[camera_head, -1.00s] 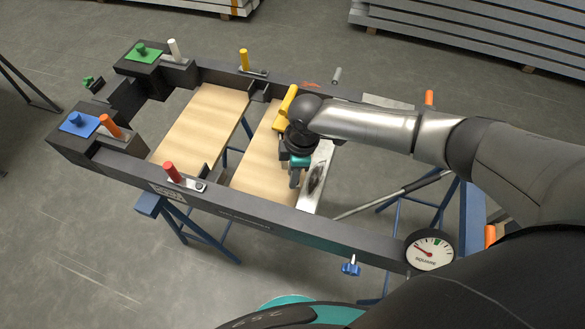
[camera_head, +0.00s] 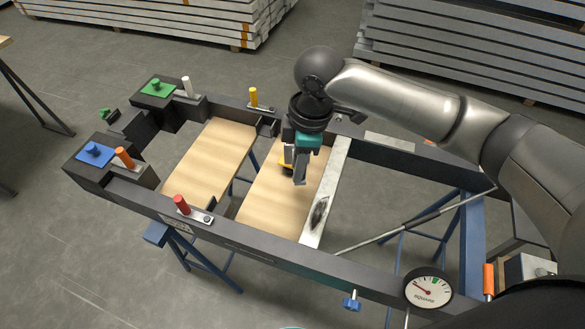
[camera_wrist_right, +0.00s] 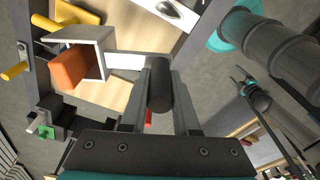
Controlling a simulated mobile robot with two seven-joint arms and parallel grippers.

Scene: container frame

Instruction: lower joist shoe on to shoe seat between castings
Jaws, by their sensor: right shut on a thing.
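My right gripper (camera_head: 300,180) points down over the right wooden board, beside the pale metal crossbar (camera_head: 330,190). In the right wrist view its fingers are shut on a dark round handle (camera_wrist_right: 160,85). Beside the handle is a grey U-shaped metal piece (camera_wrist_right: 104,45), probably the joist shoe, with an orange block (camera_wrist_right: 70,68) in its mouth and a yellow part (camera_wrist_right: 76,12) behind. In the head view only a yellow part (camera_head: 286,163) shows by the fingers. Black castings with green (camera_head: 157,88) and blue (camera_head: 95,154) tops stand at the frame's left end. I cannot identify the seat.

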